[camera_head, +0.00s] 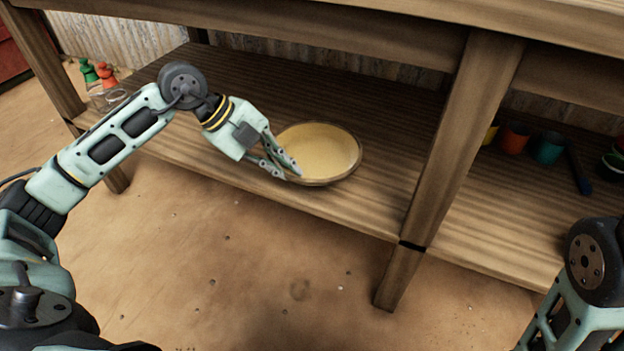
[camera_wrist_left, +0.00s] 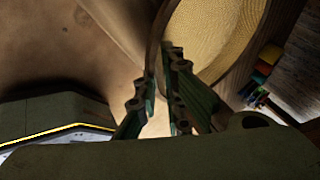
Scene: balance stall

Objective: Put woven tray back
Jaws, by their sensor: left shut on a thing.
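The woven tray (camera_head: 325,152) is round and shallow, with a pale woven inside and a darker brown rim. It is at the lower shelf of the wooden stall, near the shelf's front edge; I cannot tell whether it rests fully on the boards. My left gripper (camera_head: 290,170) is shut on the tray's near left rim. In the left wrist view the tray (camera_wrist_left: 215,35) fills the top, and my left gripper's fingers (camera_wrist_left: 165,85) close on its rim. My right gripper is not in view; only part of my right arm shows at the lower right.
The lower shelf (camera_head: 350,208) has bare boards around the tray. A thick wooden post (camera_head: 460,135) stands right of it. Beyond the post are an orange cup (camera_head: 514,138), a teal cup (camera_head: 548,148) and other small items. Bottles with green and red tops (camera_head: 105,75) stand at the far left.

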